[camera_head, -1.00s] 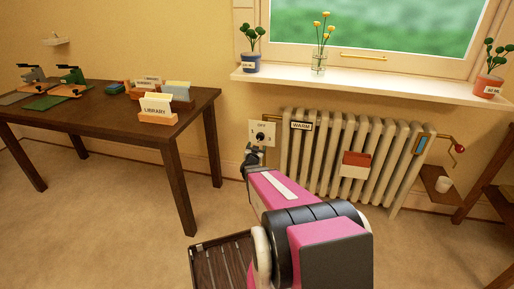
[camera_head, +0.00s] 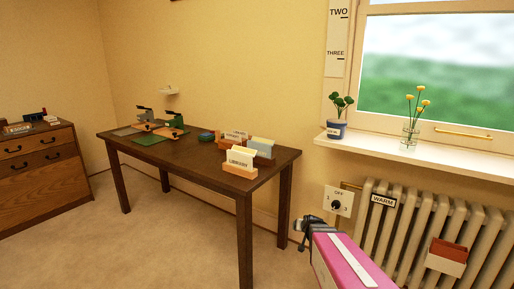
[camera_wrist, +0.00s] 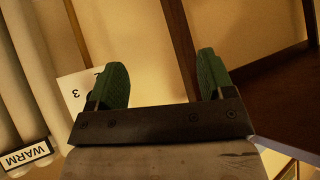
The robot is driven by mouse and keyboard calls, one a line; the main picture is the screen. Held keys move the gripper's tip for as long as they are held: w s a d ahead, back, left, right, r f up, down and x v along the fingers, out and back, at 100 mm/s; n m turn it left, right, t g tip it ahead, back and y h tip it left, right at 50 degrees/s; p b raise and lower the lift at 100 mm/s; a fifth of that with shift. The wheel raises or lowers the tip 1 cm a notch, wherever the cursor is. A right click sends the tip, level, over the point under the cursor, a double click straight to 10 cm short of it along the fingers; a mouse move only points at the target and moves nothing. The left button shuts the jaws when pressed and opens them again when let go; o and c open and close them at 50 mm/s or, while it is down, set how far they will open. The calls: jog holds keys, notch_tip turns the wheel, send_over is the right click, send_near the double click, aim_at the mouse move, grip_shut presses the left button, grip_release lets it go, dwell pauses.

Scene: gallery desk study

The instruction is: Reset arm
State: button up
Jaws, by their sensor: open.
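My pink arm reaches up from the lower right in the head view, in front of the radiator (camera_head: 400,230). My gripper (camera_head: 304,228) is at its far end, just left of and below the white OFF dial plate (camera_head: 338,201). In the wrist view my gripper (camera_wrist: 162,82) has its two green fingers wide apart with nothing between them. The dial plate (camera_wrist: 78,92) shows partly behind the left finger, upside down; whether they touch cannot be told. The WARM label (camera_wrist: 24,154) is at the lower left there.
A dark table (camera_head: 200,165) with a LIBRARY card holder (camera_head: 240,160) stands left of my gripper. A windowsill (camera_head: 420,153) carries a potted plant (camera_head: 337,118) and a flower vase (camera_head: 411,127). A wooden drawer chest (camera_head: 40,175) stands far left. Floor before the table is clear.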

jog(key=s+a+r+n+g, duration=0.1)
jog(key=s+g, duration=0.8)
jog(key=s, duration=0.9)
jog(key=shift+a+r+n+h, duration=0.3)
jog(key=shift+a+r, duration=0.55)
jog(key=shift+a, duration=0.15)
jog(key=shift+s, duration=0.1)
